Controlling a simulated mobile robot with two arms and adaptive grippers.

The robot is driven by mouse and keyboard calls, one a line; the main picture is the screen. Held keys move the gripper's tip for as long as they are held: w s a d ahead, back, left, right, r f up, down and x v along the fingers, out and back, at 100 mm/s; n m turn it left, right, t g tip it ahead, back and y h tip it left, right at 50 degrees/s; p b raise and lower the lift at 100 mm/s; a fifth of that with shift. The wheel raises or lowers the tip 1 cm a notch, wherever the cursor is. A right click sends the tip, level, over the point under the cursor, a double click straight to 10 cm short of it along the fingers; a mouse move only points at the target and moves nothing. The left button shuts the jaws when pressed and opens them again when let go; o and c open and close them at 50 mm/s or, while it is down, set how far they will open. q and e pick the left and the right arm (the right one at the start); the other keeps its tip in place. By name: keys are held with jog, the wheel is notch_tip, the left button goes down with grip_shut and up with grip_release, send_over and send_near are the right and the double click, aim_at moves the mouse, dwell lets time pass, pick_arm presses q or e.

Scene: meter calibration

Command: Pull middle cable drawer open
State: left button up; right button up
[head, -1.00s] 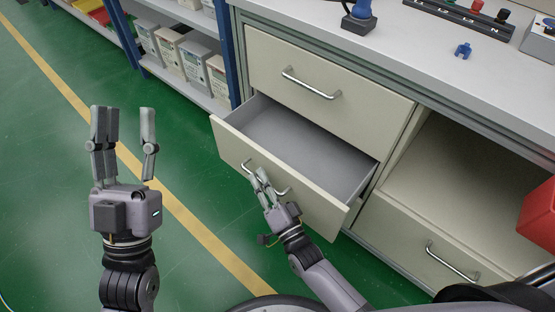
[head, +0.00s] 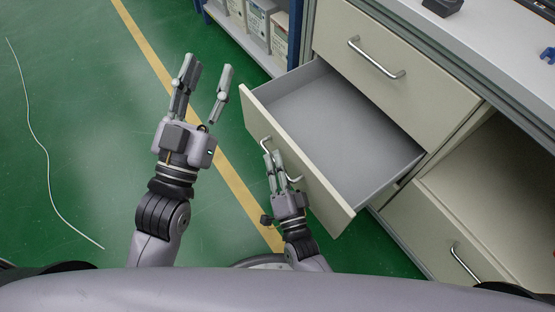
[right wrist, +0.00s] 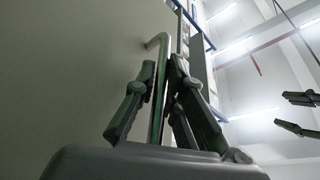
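The middle drawer (head: 298,163), cream with a grey inside, stands well out of the cabinet in the head view. Its inside looks empty. Its metal bar handle (head: 294,179) is on the front panel, partly hidden by my right gripper (head: 274,158). In the right wrist view the handle bar (right wrist: 160,82) runs between the fingers of my right gripper (right wrist: 161,67), which are closed in around it. My left gripper (head: 207,66) is open and empty over the floor, left of the drawer. Its fingers also show at the right edge of the right wrist view (right wrist: 300,115).
A closed drawer (head: 400,65) with its own handle is above, under the bench top (head: 480,45). Another closed drawer (head: 440,240) is at lower right, below an open compartment (head: 500,170). A shelf with boxes (head: 265,25) stands behind. A thin cable (head: 48,170) lies on open green floor.

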jog(key=shift+o, duration=0.6)
jog(key=shift+s, duration=0.1)
jog(key=v, duration=1.2)
